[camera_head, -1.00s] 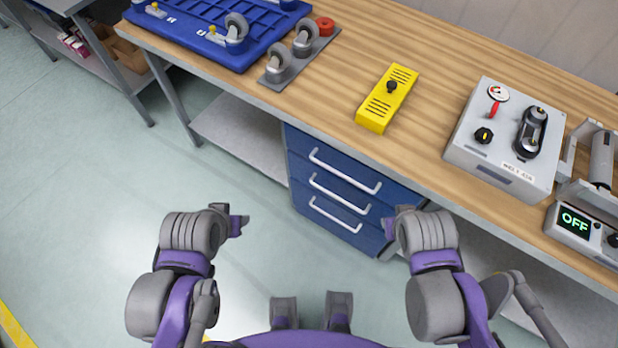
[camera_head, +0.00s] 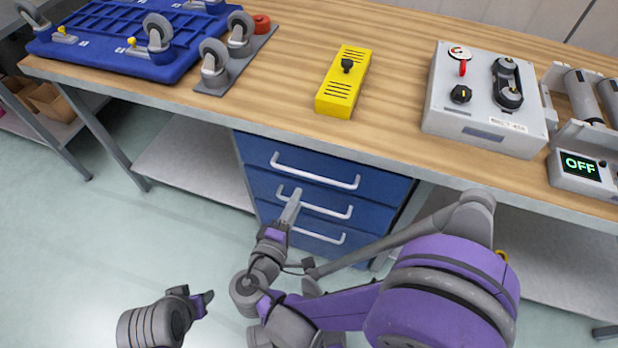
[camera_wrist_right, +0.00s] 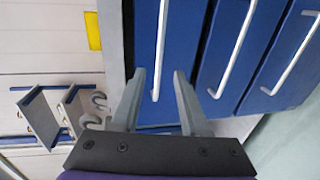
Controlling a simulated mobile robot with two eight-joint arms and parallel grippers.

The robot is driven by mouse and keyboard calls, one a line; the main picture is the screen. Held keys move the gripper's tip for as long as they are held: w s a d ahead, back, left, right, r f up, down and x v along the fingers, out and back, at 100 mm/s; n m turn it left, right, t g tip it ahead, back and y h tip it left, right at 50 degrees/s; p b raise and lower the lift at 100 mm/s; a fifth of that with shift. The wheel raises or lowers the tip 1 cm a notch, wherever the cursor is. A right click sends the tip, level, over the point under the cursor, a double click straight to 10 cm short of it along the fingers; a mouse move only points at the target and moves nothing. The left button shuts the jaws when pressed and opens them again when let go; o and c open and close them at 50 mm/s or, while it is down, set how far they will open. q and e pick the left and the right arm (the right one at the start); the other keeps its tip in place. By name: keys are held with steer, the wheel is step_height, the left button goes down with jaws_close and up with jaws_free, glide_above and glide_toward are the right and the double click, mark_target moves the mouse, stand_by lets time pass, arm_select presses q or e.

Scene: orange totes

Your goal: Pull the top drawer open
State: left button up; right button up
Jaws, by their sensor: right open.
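The blue drawer unit (camera_head: 325,192) hangs under the bench with its drawers shut. The top drawer (camera_head: 300,150) has a white bar handle (camera_head: 315,171). My right gripper (camera_head: 293,203) is open in front of the unit, near the left end of the handles, and overlaps the middle handle in the head view. In the right wrist view, the top handle (camera_wrist_right: 161,45) runs between the two open fingers (camera_wrist_right: 159,72); I cannot tell whether they reach around it. My left gripper (camera_head: 206,298) is at lower left, away from the drawers, its jaws unclear.
The wooden bench top (camera_head: 400,50) lies above the drawers. On it are a yellow box (camera_head: 343,85), a grey control box (camera_head: 485,105), an OFF display (camera_head: 580,168) and a blue tray with casters (camera_head: 115,40). The floor before the drawers is open.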

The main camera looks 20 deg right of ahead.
mark_target(310, 174)
steer(key=b+x, duration=0.1)
steer(key=x, duration=0.9)
steer(key=shift+w+d, duration=0.1)
steer(key=shift+w, duration=0.05)
steer(key=shift+c, duration=0.3)
jaws_close()
stand_by(0.8)
